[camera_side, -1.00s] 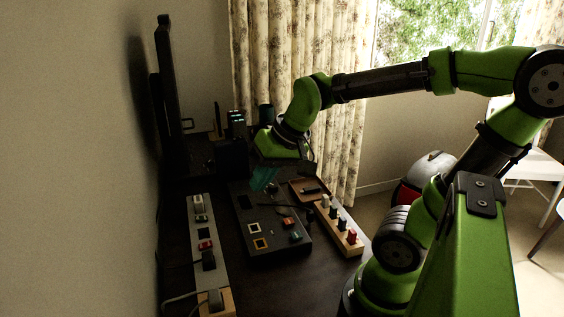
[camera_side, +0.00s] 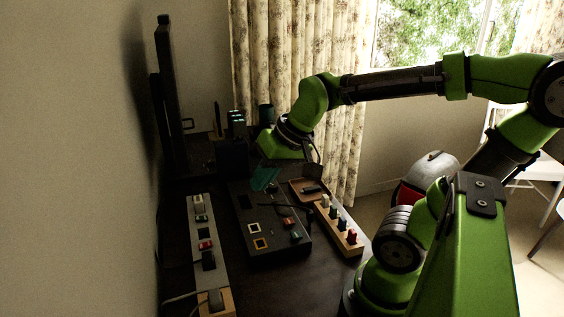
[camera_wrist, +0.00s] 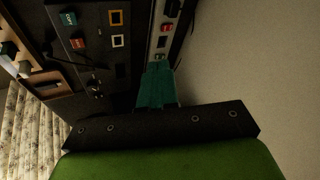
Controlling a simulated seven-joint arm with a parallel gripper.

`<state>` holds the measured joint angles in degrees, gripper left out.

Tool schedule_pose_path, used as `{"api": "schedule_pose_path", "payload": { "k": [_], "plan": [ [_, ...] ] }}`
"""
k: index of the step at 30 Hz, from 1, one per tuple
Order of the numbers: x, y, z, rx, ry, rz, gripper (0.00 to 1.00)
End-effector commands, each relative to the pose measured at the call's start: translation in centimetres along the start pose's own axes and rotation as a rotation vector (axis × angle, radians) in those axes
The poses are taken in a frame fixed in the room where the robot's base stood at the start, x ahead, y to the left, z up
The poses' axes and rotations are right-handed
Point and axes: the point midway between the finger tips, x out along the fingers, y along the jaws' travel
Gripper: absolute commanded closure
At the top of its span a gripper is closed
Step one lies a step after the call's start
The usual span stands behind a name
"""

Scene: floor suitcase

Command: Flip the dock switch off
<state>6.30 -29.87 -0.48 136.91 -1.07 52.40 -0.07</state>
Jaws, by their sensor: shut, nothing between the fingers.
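My gripper (camera_side: 264,181) has teal fingers, shut and empty, above the far end of the dark panel. In the wrist view its fingers (camera_wrist: 158,68) point toward a grey strip (camera_wrist: 152,47) with switches and plugs. That strip (camera_side: 197,228) lies left of the dark panel in the side view and carries a red switch (camera_side: 206,245), also seen in the wrist view (camera_wrist: 167,28). The dark panel (camera_side: 264,217) has coloured caps, outlined squares and a small lever or knob (camera_wrist: 94,88). I cannot tell which control is the dock switch; labels are unreadable. Contact is not visible.
A wooden block with several coloured pegs (camera_side: 353,249) and a wooden tray (camera_side: 300,195) stand right of the panel. A monitor (camera_side: 171,90) and a dark box (camera_side: 232,158) stand behind. A cable crosses the panel. The wall is close on the left.

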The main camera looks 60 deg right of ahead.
Motion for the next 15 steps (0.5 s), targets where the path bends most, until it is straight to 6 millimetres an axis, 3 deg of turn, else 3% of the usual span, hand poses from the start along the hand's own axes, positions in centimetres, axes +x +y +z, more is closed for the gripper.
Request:
{"api": "schedule_pose_path", "payload": {
  "k": [8, 15],
  "plan": [
    [2.8, 3.4, -8.9, 0.116, -0.096, 0.133, 1.00],
    [5.9, 8.6, -16.0, 0.199, -0.183, 0.234, 1.00]
  ]
}}
